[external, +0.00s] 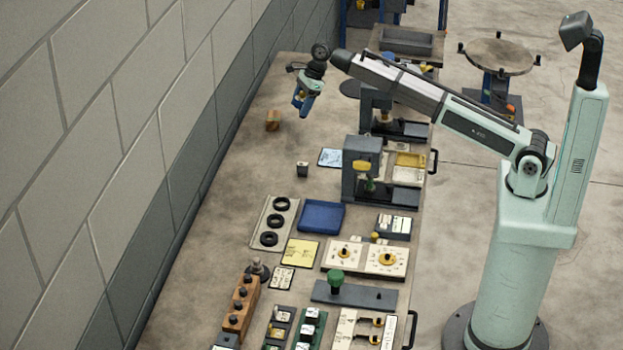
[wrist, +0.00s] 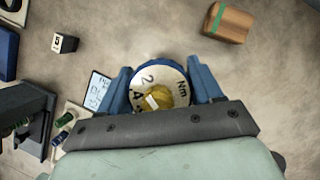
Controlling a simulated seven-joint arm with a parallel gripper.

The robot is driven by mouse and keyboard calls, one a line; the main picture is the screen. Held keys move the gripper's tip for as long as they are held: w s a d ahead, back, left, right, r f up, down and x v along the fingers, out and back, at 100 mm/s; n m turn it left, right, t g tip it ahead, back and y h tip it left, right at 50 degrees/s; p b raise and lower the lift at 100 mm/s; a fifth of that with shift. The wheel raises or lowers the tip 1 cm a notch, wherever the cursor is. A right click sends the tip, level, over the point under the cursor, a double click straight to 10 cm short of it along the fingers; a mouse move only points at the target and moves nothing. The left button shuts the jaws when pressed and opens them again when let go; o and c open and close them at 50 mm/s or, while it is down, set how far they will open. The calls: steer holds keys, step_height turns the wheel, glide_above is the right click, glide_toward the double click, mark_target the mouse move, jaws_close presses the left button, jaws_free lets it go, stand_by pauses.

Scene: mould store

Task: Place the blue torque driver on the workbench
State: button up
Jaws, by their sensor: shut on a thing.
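The blue torque driver (wrist: 158,76) shows end-on in the wrist view, with a blue rim, a white dial face marked "Nm" and a yellow centre. My gripper (wrist: 163,86) is shut on it, one blue finger on each side. In the external view my gripper (external: 303,104) points down over the far part of the workbench (external: 238,180), near the wall. The driver is small there and hard to tell from the fingers. It appears to be held above the bench top.
A wooden block (external: 272,120) lies beside my gripper, also in the wrist view (wrist: 228,22). A small black block (external: 302,169), a card (external: 330,157) and dark presses (external: 362,170) stand nearby. Trays, panels and tools crowd the near bench. The left strip along the wall is bare.

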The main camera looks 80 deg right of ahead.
step_height(320, 180, down, 9)
steer(key=shift+f, duration=0.1)
stand_by(0.4)
steer(key=shift+f, duration=0.25)
steer(key=shift+s+f, duration=0.15)
steer(key=shift+f, duration=0.25)
jaws_close()
steer(key=o, duration=1.2)
jaws_free()
steer(key=shift+c, duration=0.2)
steer(key=shift+r, duration=0.5)
steer(key=v, duration=1.2)
steer(key=shift+r, duration=0.25)
